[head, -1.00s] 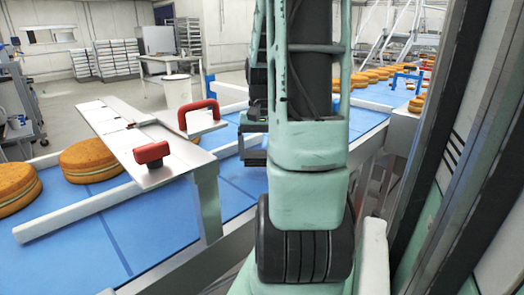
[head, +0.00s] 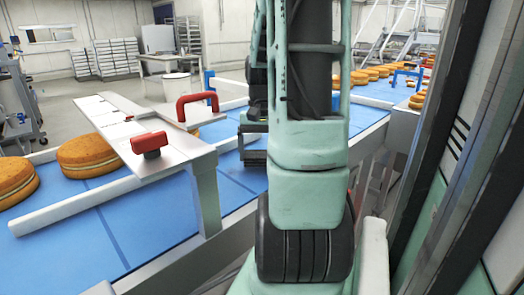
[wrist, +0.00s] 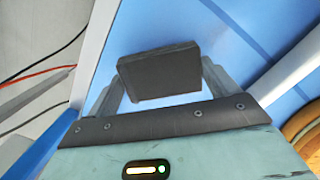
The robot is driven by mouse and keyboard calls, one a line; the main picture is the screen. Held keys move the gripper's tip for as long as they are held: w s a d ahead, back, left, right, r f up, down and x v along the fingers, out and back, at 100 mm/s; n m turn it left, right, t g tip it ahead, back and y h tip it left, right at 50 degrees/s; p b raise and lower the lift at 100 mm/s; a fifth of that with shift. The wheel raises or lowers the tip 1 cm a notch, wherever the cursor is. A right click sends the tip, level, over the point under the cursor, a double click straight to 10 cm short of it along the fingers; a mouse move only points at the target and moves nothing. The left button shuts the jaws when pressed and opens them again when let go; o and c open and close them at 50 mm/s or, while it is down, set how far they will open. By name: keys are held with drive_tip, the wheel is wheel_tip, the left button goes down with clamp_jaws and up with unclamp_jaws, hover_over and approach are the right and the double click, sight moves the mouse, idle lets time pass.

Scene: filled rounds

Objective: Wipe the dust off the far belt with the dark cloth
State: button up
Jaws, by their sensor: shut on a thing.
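My gripper (wrist: 164,82) is shut on the dark cloth (wrist: 158,71), which shows as a dark grey, block-shaped pad between the two fingers in the wrist view. Behind the pad lies a blue belt (wrist: 222,62) between pale rails; I cannot tell whether the pad touches it. In the head view my gripper (head: 254,158) is low over the blue belt (head: 232,181), mostly hidden behind my arm, and the cloth cannot be made out. I cannot tell from these frames whether this is the far belt, and no dust is discernible.
A metal bridge with red handles (head: 150,144) spans the belt left of my gripper. Large round cakes (head: 88,152) lie on the belt at left, and more rounds (head: 370,74) at the far right. Pale side rails (head: 75,207) edge the belt. A dark post stands close on my right.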

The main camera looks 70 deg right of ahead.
drive_tip(key=shift+f+b, duration=0.45)
drive_tip(key=shift+f, duration=0.4)
